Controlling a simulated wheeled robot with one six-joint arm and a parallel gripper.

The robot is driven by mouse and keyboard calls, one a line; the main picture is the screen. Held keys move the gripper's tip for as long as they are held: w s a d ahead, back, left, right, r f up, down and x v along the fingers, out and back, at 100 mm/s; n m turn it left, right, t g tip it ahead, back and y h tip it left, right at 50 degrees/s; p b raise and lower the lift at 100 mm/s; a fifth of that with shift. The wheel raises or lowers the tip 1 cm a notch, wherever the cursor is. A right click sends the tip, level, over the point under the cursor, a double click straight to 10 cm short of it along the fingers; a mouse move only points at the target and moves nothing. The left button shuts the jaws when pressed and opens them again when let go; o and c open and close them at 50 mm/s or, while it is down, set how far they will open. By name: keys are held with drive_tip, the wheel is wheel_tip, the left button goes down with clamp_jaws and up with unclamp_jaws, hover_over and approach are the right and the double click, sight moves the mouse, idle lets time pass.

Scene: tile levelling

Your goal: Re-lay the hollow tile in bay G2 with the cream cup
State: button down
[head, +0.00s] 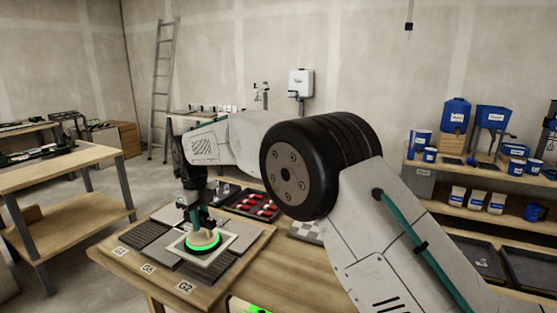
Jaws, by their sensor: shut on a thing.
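My gripper (194,222) points down over the tile board and is shut on the cream cup (203,238). The cup stands over a pale-edged tile (208,261) near the bay label G2 (185,287). A glowing green ring (203,247) surrounds the cup's base. I cannot tell whether the cup touches the tile, or whether the tile sits flush or raised. Dark and grey tiles lie around it, next to the labels G1 (120,252) and G5 (148,268).
A dark tray (262,194) with red pieces lies behind the tiles, beside my arm. A checkered plate (306,231) is to the right. Wooden benches (65,160) stand at the left. Shelves (480,178) with blue containers stand at the right.

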sight(204, 230)
drive_tip(key=shift+w+f, duration=0.5)
drive_tip(key=shift+f, duration=0.4)
drive_tip(key=shift+w+f, duration=0.5)
drive_tip(key=shift+f, duration=0.4)
drive_tip(key=shift+f, duration=0.45)
drive_tip(key=shift+f, duration=1.1)
drive_tip(key=shift+f, duration=1.05)
idle(0.7)
drive_tip(key=c, duration=1.2)
unclamp_jaws()
